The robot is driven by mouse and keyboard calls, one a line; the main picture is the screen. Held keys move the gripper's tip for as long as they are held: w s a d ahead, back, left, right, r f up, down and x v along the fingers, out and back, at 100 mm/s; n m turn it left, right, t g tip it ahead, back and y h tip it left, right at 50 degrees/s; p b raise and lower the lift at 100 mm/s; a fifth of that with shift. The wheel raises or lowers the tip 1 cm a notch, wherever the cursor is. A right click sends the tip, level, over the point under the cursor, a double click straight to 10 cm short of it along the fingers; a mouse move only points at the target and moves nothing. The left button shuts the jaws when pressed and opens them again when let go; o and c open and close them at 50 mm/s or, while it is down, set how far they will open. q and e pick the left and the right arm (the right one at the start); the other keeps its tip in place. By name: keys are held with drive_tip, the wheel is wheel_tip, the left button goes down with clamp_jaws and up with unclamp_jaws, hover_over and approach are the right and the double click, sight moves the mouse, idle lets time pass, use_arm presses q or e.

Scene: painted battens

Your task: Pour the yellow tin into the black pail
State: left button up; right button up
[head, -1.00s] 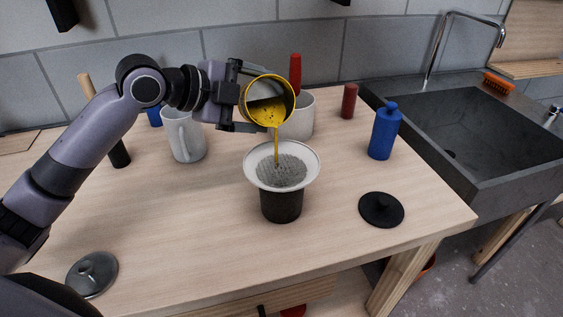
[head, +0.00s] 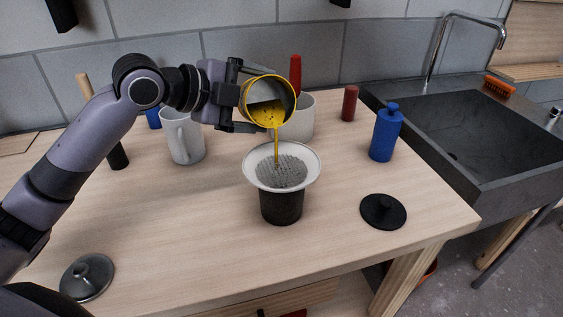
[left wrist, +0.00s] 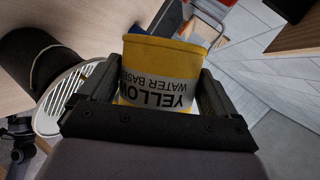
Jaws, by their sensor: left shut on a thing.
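My left gripper (head: 232,97) is shut on the yellow tin (head: 293,101), which is tipped on its side with its mouth facing the camera. Yellow paint runs from its lower lip in a thin stream. The stream falls into a white-rimmed strainer (head: 254,174) with a grey mesh, seated on the black pail (head: 282,207). The pail stands upright on the bench; its inside is hidden by the strainer. In the left wrist view the tin (left wrist: 165,55) sits between the fingers (left wrist: 155,100), its label reading upside down. My right gripper is not in view.
A white jug (head: 185,138) and a pale pot (head: 304,118) with a red-handled tool stand behind. A blue bottle (head: 384,135), red cylinder (head: 349,104) and black lid (head: 383,211) are to the right. A grey lid (head: 87,277) lies front left. The sink (head: 460,125) is far right.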

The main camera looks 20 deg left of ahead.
sight(261, 123)
use_arm(q)
drive_tip(key=shift+s+d+r+m+t+b, duration=0.15)
drive_tip(key=shift+r+m+t+b, duration=0.2)
drive_tip(key=shift+b, duration=0.5)
idle(0.5)
drive_tip(key=shift+s+d+f+m+t+b, duration=0.2)
drive_tip(key=shift+s+d+m+b, duration=0.1)
drive_tip(key=shift+s, duration=0.1)
drive_tip(key=shift+s+d+f+m+t+b, duration=0.1)
drive_tip(key=shift+s+d+m+t+b, duration=0.05)
drive_tip(key=shift+s+d+m, duration=0.2)
idle(1.0)
drive_tip(key=shift+s+d+r+m+t+y, duration=0.2)
drive_tip(key=shift+s+r+m+t+y, duration=0.2)
drive_tip(key=shift+m+t, duration=0.2)
idle(1.4)
